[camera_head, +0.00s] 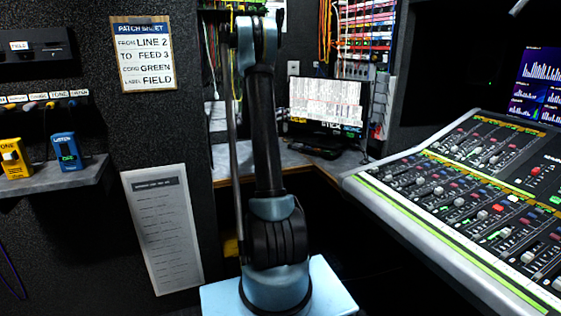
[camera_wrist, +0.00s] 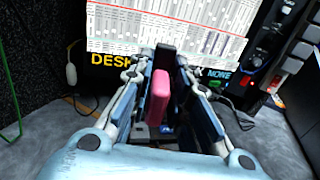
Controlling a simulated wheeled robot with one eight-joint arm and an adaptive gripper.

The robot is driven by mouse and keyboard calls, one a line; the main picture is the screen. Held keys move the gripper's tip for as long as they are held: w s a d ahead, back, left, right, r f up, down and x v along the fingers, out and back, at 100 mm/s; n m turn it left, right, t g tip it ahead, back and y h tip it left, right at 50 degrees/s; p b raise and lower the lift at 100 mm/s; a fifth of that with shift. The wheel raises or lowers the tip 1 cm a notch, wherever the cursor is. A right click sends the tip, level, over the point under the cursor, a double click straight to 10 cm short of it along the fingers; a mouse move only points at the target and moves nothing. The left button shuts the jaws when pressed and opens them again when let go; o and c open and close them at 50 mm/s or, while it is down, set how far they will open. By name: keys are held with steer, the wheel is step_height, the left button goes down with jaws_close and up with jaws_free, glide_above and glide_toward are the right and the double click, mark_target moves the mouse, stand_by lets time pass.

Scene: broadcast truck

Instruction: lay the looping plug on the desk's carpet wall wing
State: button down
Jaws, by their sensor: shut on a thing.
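My gripper (camera_wrist: 166,68) shows in the wrist view, its two blue-and-black fingers closed around a pink plug (camera_wrist: 158,98). A dark upright piece stands just beyond the pink part between the fingers; I cannot tell whether it belongs to the plug. No loop of cable from it is clear. The grey desk top (camera_wrist: 50,140) lies below and around the gripper. It also shows in the head view (camera_head: 298,160), partly behind my arm. The dark carpet wall (camera_wrist: 18,60) rises at the left of the desk. My gripper is hidden in the head view.
A monitor (camera_head: 326,104) stands on the desk; its lower edge reads DESK (camera_wrist: 112,61) ahead of my gripper. A white cable end (camera_wrist: 71,72) hangs at the left, with thin cables on the desk. The mixing console (camera_head: 470,195) borders the right.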

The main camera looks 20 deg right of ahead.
steer(key=shift+s+a+f, duration=0.45)
steer(key=shift+a+f, duration=0.15)
steer(key=shift+f, duration=2.35)
steer(key=shift+s+a+f, duration=0.5)
steer(key=shift+a+f, duration=0.1)
steer(key=shift+f, duration=2.3)
steer(key=shift+s+a+f, duration=0.45)
steer(key=shift+a+f, duration=0.15)
steer(key=shift+f, duration=2.35)
steer(key=shift+f, duration=0.1)
steer(key=c, duration=1.5)
jaws_free()
steer(key=shift+c, duration=0.2)
steer(key=shift+o, duration=0.3)
